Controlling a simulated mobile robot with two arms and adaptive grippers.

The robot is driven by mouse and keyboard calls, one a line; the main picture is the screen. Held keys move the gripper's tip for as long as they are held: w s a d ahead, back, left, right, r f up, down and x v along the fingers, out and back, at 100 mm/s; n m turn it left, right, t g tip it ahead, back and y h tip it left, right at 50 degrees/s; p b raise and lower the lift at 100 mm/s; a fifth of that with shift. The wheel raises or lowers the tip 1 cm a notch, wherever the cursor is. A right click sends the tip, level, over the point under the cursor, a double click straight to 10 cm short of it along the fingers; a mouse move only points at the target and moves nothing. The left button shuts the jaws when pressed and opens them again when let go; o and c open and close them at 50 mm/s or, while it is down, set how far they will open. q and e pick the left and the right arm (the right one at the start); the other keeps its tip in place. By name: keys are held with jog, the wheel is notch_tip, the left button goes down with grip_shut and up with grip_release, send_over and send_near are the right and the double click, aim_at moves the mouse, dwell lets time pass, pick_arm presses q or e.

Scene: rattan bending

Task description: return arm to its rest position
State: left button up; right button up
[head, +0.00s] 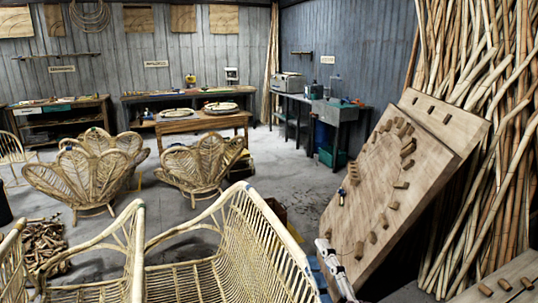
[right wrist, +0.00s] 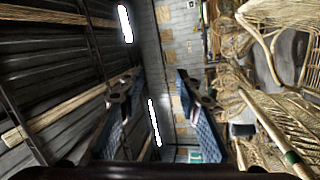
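My right gripper (right wrist: 161,74) shows in the right wrist view as two fingers with blue textured pads. The fingers stand apart with nothing between them, and the room's back wall shows through the gap. In the head view only a white part of my right arm (head: 335,268) shows at the bottom, in front of the lower edge of the tilted peg board (head: 365,200). My left gripper and left arm are in neither view.
A rattan bench (head: 240,245) fills the bottom middle, close to my right arm. Rattan poles (head: 490,110) stand behind the board at the right. Two rattan chairs (head: 85,175) (head: 203,165) stand farther back. Bare floor (head: 290,165) lies between the chairs and the board.

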jog(key=s+d+f+m+g+h, duration=0.2)
jog(key=s+d+f+m+g, duration=0.15)
jog(key=f, duration=0.35)
jog(key=s+d+f+m+g+h, duration=0.2)
jog(key=s+d+f+m, duration=0.15)
jog(key=f, duration=0.35)
jog(key=s+d+f+m+g+h, duration=0.2)
jog(key=d+f+m+g, duration=0.15)
jog(key=f, duration=0.45)
jog(key=s+f+m+g+y, duration=0.1)
jog(key=s+f+m+g, duration=0.3)
jog(key=s, duration=0.5)
jog(key=s+f+m+g, duration=0.1)
jog(key=s+f+g, duration=0.2)
jog(key=s+f, duration=0.45)
jog(key=s+f+g, duration=0.1)
jog(key=s+f, duration=0.1)
jog(key=f, duration=1.1)
jog(key=s+f+g, duration=0.1)
jog(key=s+f, duration=0.1)
jog(key=f, duration=1.1)
jog(key=s+d+f+g, duration=0.1)
jog(key=s+d+f, duration=0.1)
jog(key=s+f, duration=1.3)
jog(key=shift+s+d, duration=0.35)
jog(key=shift+s, duration=0.65)
jog(key=shift+f, duration=0.1)
